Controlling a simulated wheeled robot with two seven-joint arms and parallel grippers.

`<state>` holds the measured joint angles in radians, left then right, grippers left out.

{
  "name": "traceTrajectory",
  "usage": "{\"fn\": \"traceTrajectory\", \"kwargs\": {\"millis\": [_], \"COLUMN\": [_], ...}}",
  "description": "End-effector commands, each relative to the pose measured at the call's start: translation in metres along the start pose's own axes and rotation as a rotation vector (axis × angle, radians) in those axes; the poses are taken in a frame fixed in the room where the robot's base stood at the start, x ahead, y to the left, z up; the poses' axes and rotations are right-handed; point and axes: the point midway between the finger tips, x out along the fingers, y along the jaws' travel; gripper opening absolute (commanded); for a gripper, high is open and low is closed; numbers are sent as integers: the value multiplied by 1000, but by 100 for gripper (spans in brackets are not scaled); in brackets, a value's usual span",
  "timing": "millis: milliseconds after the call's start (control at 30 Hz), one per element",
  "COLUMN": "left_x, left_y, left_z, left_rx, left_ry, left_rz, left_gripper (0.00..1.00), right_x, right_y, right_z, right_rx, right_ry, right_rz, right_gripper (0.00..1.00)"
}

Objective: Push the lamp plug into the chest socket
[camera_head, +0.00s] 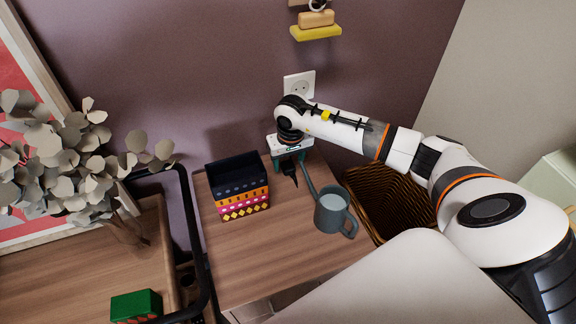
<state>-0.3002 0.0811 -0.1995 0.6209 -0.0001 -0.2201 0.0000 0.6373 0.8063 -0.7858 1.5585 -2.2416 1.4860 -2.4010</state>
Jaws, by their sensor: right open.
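A white wall socket (300,85) is on the purple wall above the wooden chest (235,255). My right arm reaches in from the right, and my right gripper (290,164) points down over the back of the chest, below the socket. Its fingers are apart. The black lamp plug (289,173) shows at the fingertips, low over or on the chest top; I cannot tell whether the fingers touch it. The plug is apart from the socket. No lamp cord can be made out clearly. My left gripper is not in view.
A patterned box (242,205) stands left of the plug, and a grey watering can (333,212) stands close by on the right. A wicker basket (375,195) is beside the chest. A yellow shelf (316,33) hangs above the socket. The chest's front is clear.

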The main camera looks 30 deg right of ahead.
Motion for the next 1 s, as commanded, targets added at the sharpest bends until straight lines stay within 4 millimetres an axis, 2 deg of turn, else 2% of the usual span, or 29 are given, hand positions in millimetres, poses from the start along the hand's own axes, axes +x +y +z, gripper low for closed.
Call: {"fn": "traceTrajectory", "kwargs": {"millis": [133,467,567,767,1000], "left_x": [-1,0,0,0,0], "left_y": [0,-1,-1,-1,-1], "left_z": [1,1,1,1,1], "left_rx": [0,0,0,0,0], "left_ry": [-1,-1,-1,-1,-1], "left_rz": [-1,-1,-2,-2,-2], "left_gripper": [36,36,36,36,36], "right_x": [13,14,14,14,13], "right_y": [0,0,0,0,0], "right_z": [0,0,0,0,1], "right_rx": [1,0,0,0,0], "right_ry": [0,-1,-1,-1,-2], "right_rz": [0,0,0,0,0], "right_gripper": [58,58,45,12,12]}}
